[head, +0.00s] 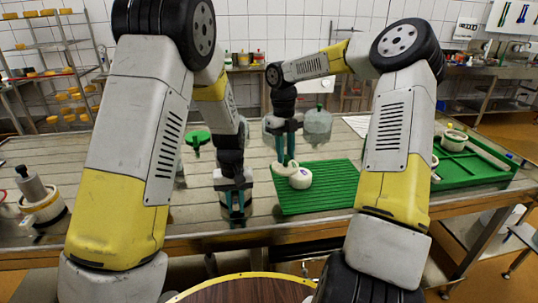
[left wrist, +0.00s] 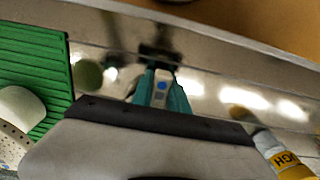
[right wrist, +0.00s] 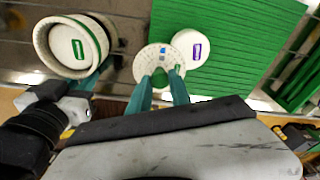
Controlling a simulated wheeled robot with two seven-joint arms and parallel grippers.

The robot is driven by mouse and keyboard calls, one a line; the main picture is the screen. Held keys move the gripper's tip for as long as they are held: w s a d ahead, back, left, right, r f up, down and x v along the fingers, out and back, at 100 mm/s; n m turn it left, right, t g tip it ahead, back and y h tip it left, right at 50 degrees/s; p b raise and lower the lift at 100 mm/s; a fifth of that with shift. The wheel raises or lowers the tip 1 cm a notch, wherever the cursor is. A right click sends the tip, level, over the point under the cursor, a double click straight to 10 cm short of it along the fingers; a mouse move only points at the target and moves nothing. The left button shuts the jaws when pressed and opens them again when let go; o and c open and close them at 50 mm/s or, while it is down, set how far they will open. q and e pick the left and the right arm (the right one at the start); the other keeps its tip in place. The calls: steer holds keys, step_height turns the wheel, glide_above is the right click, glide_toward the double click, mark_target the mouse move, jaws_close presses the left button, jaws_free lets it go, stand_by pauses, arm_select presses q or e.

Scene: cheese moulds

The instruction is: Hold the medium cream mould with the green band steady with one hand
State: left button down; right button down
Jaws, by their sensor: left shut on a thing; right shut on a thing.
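The medium cream mould with the green band (right wrist: 68,45) stands on the steel table left of the green mat in the right wrist view. In the head view it is mostly hidden behind my left gripper (head: 236,207). A teal finger of that gripper reaches the mould's near side, and the gripper is shut on it. The left wrist view shows the fingers (left wrist: 161,90) but not the mould. My right gripper (right wrist: 163,80) is shut on a pale perforated disc (right wrist: 155,62), over the mat's left edge. The hold point on the mould is hidden.
The green ribbed mat (head: 325,190) bears a small white mould with a purple label (right wrist: 190,48), close beside the disc. A green tray (head: 470,168) stands at the right.

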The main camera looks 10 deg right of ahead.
mark_target(288, 156)
steer(key=shift+d, duration=0.5)
steer(key=shift+r, duration=4)
arm_select(q)
steer(key=c, duration=1.2)
jaws_free()
